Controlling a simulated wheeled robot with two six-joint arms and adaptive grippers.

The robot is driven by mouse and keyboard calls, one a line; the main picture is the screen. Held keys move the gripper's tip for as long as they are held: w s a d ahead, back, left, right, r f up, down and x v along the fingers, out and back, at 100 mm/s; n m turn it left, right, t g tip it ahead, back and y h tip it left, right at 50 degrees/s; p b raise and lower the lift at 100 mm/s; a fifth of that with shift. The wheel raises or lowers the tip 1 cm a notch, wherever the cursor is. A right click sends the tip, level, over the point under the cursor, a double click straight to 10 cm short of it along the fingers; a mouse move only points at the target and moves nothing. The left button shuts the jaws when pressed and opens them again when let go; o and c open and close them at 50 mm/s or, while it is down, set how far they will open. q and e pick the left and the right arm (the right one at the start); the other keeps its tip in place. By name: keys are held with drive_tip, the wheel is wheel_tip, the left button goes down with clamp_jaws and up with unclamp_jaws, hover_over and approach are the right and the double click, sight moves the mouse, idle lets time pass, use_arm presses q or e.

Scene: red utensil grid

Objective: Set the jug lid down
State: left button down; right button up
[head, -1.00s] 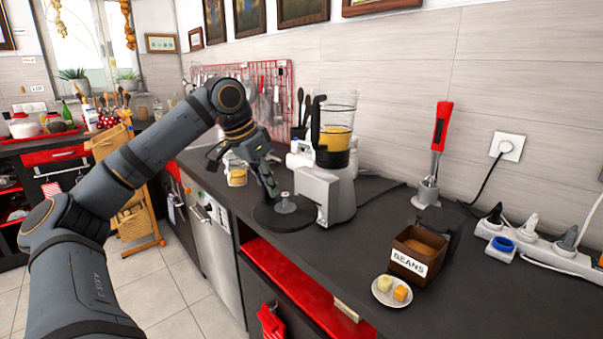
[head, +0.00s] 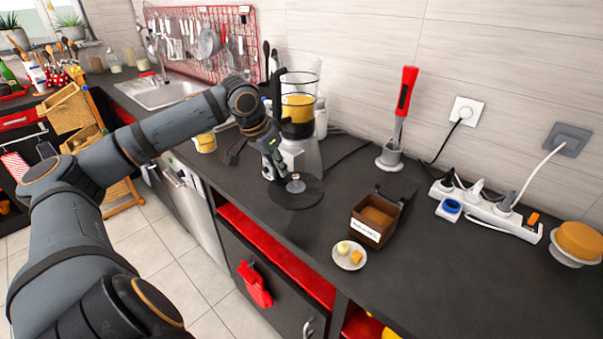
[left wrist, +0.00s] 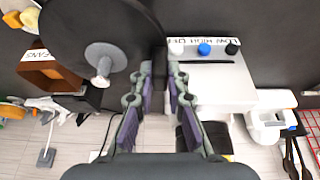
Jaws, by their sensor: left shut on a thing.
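The jug lid (head: 283,197) is a dark round disc with a pale knob on top, in front of the blender in the head view. It lies roughly level, low over the counter; I cannot tell whether it touches it. My left gripper (head: 272,172) is shut on its rim, at the side near the blender base. In the left wrist view the lid (left wrist: 72,75) fills the upper left, knob visible, its edge reaching the fingertips (left wrist: 160,72). The blender jug (head: 299,109) holds something orange and stands on its white base (left wrist: 215,85). My right gripper is out of view.
A brown box (head: 376,218) and a plate with yellow pieces (head: 349,265) stand right of the lid. A hand blender (head: 401,115) and a power strip (head: 490,209) are farther right. The dark counter (head: 290,238) is bare between lid and front edge.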

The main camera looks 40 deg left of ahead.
sight(300, 182)
use_arm(q)
drive_tip(key=p, duration=0.3)
drive_tip(key=d+p, duration=0.1)
drive_tip(key=p, duration=0.2)
drive_tip(key=shift+w+d+r+p, duration=0.2)
drive_tip(key=shift+w+r+p, duration=0.1)
drive_tip(key=shift+w, duration=0.05)
drive_tip(key=shift+b+x, duration=0.5)
drive_tip(key=shift+x, duration=0.55)
drive_tip(key=d+f, duration=0.1)
drive_tip(key=w+d+f, duration=0.1)
drive_tip(key=f, duration=0.1)
drive_tip(key=w+f, duration=0.1)
drive_tip(key=shift+w+d+f+p, duration=0.15)
drive_tip(key=shift+d+f+p, duration=0.05)
drive_tip(key=shift+d+p, duration=0.2)
drive_tip(key=shift+w+d+f+p, duration=0.1)
drive_tip(key=shift+d+f+p, duration=0.15)
drive_tip(key=shift+f, duration=0.6)
drive_tip(key=shift+w+d+f+p, duration=0.1)
drive_tip(key=shift+f+p, duration=0.1)
drive_tip(key=shift+f, duration=1)
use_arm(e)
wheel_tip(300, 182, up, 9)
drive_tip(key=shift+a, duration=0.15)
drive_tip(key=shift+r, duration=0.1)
use_arm(q)
drive_tip(key=c, duration=1.3)
unclamp_jaws()
drive_tip(key=shift+c, duration=0.2)
